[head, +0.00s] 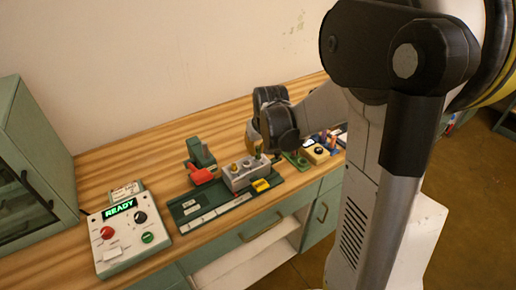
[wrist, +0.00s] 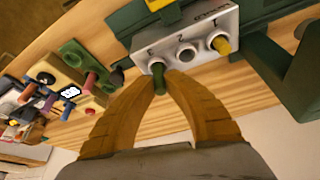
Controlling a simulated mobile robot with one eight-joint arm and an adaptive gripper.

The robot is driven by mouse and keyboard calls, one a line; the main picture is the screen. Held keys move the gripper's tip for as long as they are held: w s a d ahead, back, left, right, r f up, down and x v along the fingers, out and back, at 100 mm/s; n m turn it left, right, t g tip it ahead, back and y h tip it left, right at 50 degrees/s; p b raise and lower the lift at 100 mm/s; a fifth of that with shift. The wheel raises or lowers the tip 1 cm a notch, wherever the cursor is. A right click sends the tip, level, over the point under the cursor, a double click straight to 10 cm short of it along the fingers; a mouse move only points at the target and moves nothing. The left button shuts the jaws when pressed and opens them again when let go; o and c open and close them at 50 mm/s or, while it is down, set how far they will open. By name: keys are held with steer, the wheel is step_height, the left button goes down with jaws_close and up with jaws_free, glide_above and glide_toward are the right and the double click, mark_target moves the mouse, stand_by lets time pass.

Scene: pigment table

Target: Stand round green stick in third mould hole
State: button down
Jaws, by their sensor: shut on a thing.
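The grey mould block (wrist: 203,22) shows in the wrist view with a row of numbered holes; it is also in the head view (head: 236,181). A yellow stick (wrist: 221,46) stands in the hole at the right end, and the middle hole (wrist: 187,54) looks empty. The round green stick (wrist: 158,79) is between the tips of my gripper (wrist: 167,80), which is shut on it. The stick is at the hole at the left end, marked 3. Its far end meets the hole; how deep it sits I cannot tell.
A control box reading READY (head: 121,230) is at left. Coloured sticks in a wooden holder (wrist: 75,92) lie to the side of the mould.

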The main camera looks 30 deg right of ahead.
steer(key=shift+f, duration=0.6)
steer(key=c, duration=1.4)
jaws_free()
steer(key=v, duration=1.2)
